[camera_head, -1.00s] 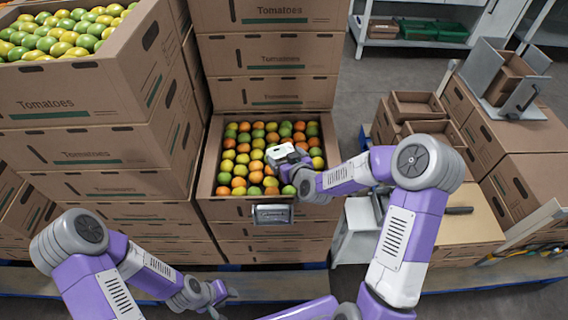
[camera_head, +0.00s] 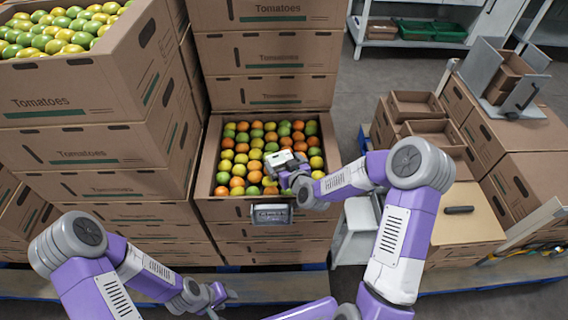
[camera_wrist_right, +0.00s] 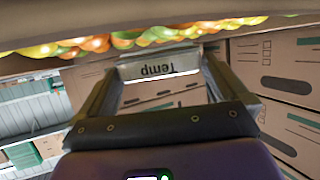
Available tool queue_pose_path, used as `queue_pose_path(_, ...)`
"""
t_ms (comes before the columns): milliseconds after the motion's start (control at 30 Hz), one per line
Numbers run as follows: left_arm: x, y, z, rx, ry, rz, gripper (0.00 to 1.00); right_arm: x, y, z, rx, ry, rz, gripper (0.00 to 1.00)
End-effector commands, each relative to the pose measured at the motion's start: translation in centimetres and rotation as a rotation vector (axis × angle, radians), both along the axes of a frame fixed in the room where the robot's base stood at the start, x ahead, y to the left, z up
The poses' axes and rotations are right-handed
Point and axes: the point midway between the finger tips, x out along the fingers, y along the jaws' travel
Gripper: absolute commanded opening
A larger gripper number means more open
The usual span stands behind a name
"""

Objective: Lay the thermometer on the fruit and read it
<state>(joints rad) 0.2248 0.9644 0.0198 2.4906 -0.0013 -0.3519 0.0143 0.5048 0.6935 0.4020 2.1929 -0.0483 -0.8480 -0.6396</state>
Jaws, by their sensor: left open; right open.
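My right gripper (camera_head: 288,162) is open over the fruit's right half. My left gripper (camera_head: 222,298) is open and empty, low in front of the cartons.
A grey holder with a pale face (camera_head: 272,214) is on the fruit carton's front. The carton's rim (camera_head: 328,143) stands around the fruit. A carton of green and yellow fruit (camera_head: 75,85) tops the left stack. Smaller cartons (camera_head: 413,104) stand at right.

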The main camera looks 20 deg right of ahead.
Motion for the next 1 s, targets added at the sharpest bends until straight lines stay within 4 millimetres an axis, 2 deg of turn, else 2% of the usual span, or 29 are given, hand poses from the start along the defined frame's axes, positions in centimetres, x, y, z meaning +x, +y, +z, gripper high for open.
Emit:
queue_pose_path(100,0.0,0.0,0.7,0.0,0.0,0.0,0.43,0.0,0.0,0.6,0.001,0.0,0.0,1.0)
queue_pose_path(167,0.0,0.0,0.6,0.0,0.0,0.0,0.43,-0.9,-0.1,0.8,-0.002,0.0,0.001,1.0)
queue_pose_path(533,0.0,0.0,1.6,0.0,0.0,0.0,0.43,-8.6,-1.0,4.0,-0.004,0.001,0.002,1.0)
queue_pose_path(700,0.0,0.0,4.5,0.0,0.0,0.0,0.43,-9.2,-1.1,4.5,-0.002,0.006,0.0,1.0)
queue_pose_path(1000,0.0,0.0,7.6,0.0,0.0,0.0,0.43,-10.5,-1.2,4.9,-0.002,0.004,0.001,1.0)
